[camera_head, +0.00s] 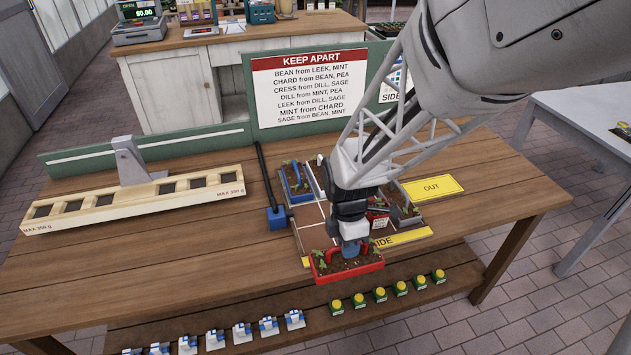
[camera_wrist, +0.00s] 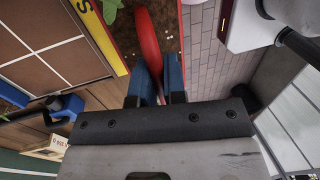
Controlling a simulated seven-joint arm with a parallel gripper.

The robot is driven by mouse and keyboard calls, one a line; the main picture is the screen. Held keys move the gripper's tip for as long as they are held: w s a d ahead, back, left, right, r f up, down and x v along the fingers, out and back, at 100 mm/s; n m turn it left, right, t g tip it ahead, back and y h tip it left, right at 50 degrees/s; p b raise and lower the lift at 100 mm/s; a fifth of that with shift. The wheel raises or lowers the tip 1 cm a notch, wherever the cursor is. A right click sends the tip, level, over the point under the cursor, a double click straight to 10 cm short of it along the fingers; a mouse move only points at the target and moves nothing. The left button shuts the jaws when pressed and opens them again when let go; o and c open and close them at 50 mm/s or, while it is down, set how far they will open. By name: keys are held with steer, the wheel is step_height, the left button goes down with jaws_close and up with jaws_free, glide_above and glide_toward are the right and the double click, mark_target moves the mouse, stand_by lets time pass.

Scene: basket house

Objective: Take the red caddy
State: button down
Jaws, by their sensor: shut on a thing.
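The red caddy (camera_head: 350,275) holds dark soil and small green seedlings. It is at the front edge of the wooden table, by the yellow SIDE strip; I cannot tell whether it touches the tabletop. My gripper (camera_head: 349,249) is over its middle, pointing down. In the wrist view my gripper's blue fingers (camera_wrist: 156,82) are shut on the caddy's red handle (camera_wrist: 148,42), one finger on each side.
A blue caddy (camera_head: 297,182) and a grey caddy (camera_head: 404,212) with plants stand behind. A yellow OUT plate (camera_head: 432,188) lies at right. A wooden balance beam (camera_head: 135,203) is at left. Small blue-white and yellow-green items line the lower shelf. The KEEP APART sign (camera_head: 310,88) stands behind.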

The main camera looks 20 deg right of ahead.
steer(key=shift+s+a+r, duration=0.1)
steer(key=shift+s+r, duration=0.05)
steer(key=shift+s, duration=1.05)
